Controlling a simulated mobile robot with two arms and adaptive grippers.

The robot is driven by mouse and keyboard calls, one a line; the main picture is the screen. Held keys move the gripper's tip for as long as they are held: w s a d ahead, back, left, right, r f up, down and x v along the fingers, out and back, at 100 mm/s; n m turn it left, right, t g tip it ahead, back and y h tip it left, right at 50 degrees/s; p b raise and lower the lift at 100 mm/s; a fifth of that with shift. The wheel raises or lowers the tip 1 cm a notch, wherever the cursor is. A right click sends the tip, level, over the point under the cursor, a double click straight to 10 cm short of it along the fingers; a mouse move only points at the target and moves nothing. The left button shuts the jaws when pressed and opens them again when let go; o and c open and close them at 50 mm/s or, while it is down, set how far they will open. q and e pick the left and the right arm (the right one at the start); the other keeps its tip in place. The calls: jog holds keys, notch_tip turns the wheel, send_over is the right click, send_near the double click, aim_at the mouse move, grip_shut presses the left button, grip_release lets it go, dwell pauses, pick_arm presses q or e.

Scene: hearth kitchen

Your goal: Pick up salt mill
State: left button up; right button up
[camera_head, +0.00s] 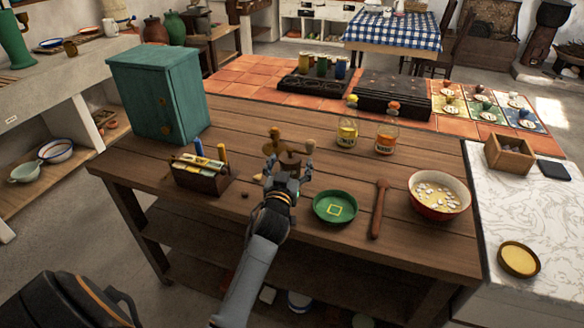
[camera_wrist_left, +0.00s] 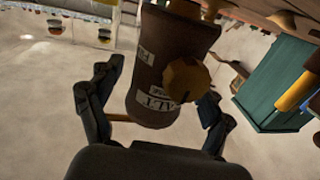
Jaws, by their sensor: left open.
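The salt mill (camera_head: 291,163) is a brown wooden body with a brass-coloured crank top, on the wooden table. In the left wrist view the brown mill (camera_wrist_left: 168,55) appears large, with pale labels, one partly reading "ALT", and a round wooden knob in front of it. My left gripper (camera_head: 289,153) is open, with a finger on either side of the mill. In the left wrist view the gripper (camera_wrist_left: 155,95) has its dark fingers spread left and right of the mill. I cannot tell whether either finger touches it. My right gripper is not in view.
A wooden caddy (camera_head: 202,182) and a teal cabinet (camera_head: 158,95) stand left. A green dish (camera_head: 335,207), a wooden pestle-like tool (camera_head: 378,210) and a red-rimmed bowl (camera_head: 438,194) lie right. Two jars, one yellow (camera_head: 347,134) and one orange-lidded (camera_head: 387,138), stand behind.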

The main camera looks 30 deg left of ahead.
pick_arm(q)
jog(key=shift+s+d+r, duration=0.15)
jog(key=shift+s, duration=0.1)
jog(key=shift+s+d+r, duration=0.15)
jog(key=shift+s+r, duration=0.05)
jog(key=c, duration=0.3)
jog(key=shift+w+f, duration=0.15)
jog(key=shift+f, duration=0.05)
jog(key=c, duration=1.1)
jog(key=shift+r, duration=0.15)
jog(key=shift+c, duration=1.3)
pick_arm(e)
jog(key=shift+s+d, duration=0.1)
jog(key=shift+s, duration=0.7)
